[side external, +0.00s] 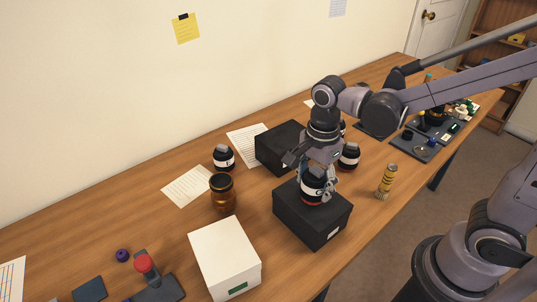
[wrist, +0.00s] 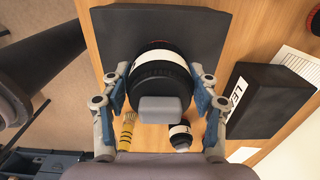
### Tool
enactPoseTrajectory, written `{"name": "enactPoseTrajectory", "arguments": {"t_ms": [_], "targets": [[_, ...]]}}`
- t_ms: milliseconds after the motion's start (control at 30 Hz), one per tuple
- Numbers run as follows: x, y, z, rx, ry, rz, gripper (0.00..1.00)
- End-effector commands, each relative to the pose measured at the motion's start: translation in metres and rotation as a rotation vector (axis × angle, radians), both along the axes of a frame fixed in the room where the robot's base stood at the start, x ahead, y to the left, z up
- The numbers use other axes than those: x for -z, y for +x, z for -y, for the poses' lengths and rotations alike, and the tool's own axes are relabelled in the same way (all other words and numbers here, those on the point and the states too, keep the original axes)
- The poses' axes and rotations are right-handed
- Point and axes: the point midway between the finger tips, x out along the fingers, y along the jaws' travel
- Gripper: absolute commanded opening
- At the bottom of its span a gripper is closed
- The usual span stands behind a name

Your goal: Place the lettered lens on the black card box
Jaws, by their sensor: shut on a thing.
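My gripper (side external: 316,186) is shut on a dark lens with a white band and a reddish lower rim (side external: 312,190). In the wrist view, my gripper's fingers (wrist: 160,92) press on both sides of this lens (wrist: 158,68). Lettering on its band is too small to read. The lens is upright over the top of the near black box (side external: 300,222), which also shows behind the lens in the wrist view (wrist: 112,38). Its base appears at the box top; I cannot tell for certain whether they touch.
A second black box (side external: 278,148) stands behind. Other banded lenses (side external: 223,158) (side external: 348,157) stand nearby. A brown jar (side external: 222,194), a white box (side external: 224,258) and a yellow-banded cylinder (side external: 387,181) surround the near box. The table front right is clear.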

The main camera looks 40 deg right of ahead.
Motion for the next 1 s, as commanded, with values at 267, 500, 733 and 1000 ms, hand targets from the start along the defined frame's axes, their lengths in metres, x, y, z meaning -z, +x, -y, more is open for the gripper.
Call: {"name": "enactPoseTrajectory", "arguments": {"t_ms": [267,500,733,1000], "targets": [[0.005,0.0,0.0,0.0,0.0,0.0,0.04],[0.012,0.0,0.0,0.0,0.0,0.001,0.0],[0.013,0.0,0.0,0.0,0.0,0.001,0.83],[0.012,0.0,0.0,0.0,0.0,0.0,0.83]]}}
